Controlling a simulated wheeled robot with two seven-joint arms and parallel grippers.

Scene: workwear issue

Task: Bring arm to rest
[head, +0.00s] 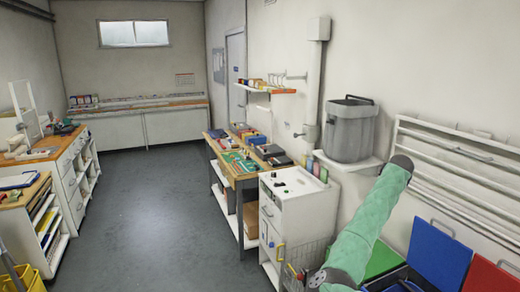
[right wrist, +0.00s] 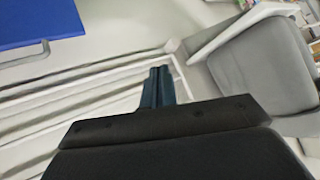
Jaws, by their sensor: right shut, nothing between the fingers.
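My right arm shows in the head view as a green-sleeved link with dark joints at the lower right, in front of the wall. Its gripper is hidden in that view. In the right wrist view my right gripper (right wrist: 158,88) is shut, its two dark fingers together with nothing between them. It is in front of a white slatted wall rack (right wrist: 85,92). My left arm and left gripper are not in the head view.
A grey bin (head: 348,130) stands on a wall shelf beside my right arm. A blue panel (head: 438,254) and a red panel (head: 488,276) stand at the lower right. A white cabinet (head: 296,217) and a workbench line the wall. The floor (head: 150,205) is clear.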

